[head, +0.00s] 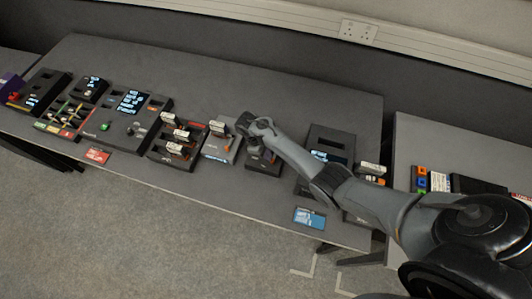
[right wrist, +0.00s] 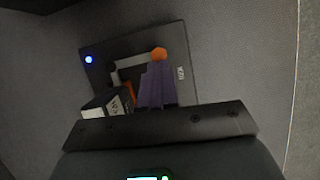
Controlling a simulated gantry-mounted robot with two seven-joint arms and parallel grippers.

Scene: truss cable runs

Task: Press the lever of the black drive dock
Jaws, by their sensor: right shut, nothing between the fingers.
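The black drive dock (head: 263,162) stands on the long table, partly hidden under my right arm in the head view. In the right wrist view the black drive dock (right wrist: 183,62) fills the middle, with a blue light at its upper left. Its lever has an orange tip (right wrist: 159,53), just beyond my fingertips; I cannot tell whether they touch. My right gripper (right wrist: 156,68) has purple fingers shut together, with nothing between them, over the dock. A drive with a white label (right wrist: 119,106) shows left of the fingers. My left gripper is not in view.
A grey dock (head: 219,151) and a dark dock with several drives (head: 176,147) stand left of the black dock. A device with a screen (head: 330,145) stands right of it, near my forearm. A blue card (head: 309,216) lies near the table's front edge.

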